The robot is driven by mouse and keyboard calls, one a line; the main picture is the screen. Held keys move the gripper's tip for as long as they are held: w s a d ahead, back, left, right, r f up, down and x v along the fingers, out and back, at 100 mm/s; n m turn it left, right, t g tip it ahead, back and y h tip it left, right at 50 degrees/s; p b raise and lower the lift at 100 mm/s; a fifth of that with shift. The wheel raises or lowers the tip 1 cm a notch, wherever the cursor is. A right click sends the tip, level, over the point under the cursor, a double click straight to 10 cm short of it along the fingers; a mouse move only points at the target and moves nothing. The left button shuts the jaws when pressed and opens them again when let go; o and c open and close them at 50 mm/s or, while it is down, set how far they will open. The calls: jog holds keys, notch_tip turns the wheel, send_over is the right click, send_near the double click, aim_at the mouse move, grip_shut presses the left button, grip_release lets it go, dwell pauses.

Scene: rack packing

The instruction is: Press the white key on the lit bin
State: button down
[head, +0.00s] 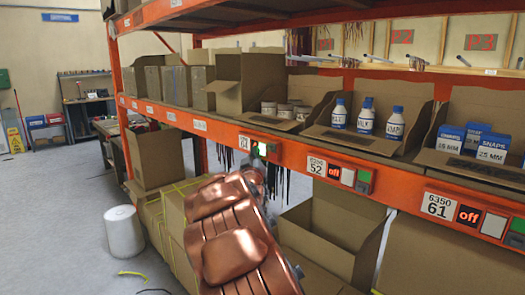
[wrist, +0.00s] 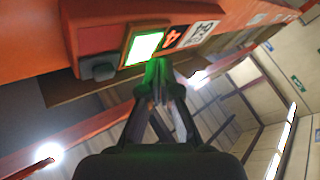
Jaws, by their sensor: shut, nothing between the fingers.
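The lit white key (wrist: 145,48) glows bright with a green-tinged edge in the wrist view. It sits on a red-orange module beside a display (wrist: 172,38) showing a red 4. My gripper (wrist: 157,72) is shut and empty, its fingertips just below the key's lower right edge and tinted green. I cannot tell whether they touch it. In the head view my copper arm reaches up to the lit bin's module (head: 262,148), and my gripper (head: 254,172) is mostly hidden there. The bin (head: 268,138) above holds several short cans.
Two other modules, by labels 52 (head: 318,166) and 61 (head: 437,205), read off. Bottles (head: 364,116) and blue-white boxes (head: 471,142) stand in bins to the right. Open cartons (head: 335,225) lie below the beam.

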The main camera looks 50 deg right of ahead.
jog(key=shift+d, duration=0.1)
jog(key=shift+d, duration=0.35)
jog(key=shift+s+d+b, duration=0.1)
jog(key=shift+d+b, duration=0.2)
jog(key=shift+d, duration=0.1)
dwell(0.9)
dwell(0.3)
jog(key=shift+a+b, duration=0.55)
jog(key=shift+a, duration=0.3)
jog(key=shift+a, duration=0.1)
jog(key=shift+w+a+b, duration=0.2)
jog(key=shift+a+b, duration=0.35)
jog(key=shift+a, duration=0.65)
jog(key=shift+w+a+b, duration=0.2)
jog(key=shift+a+b, duration=0.3)
jog(key=shift+a, duration=0.7)
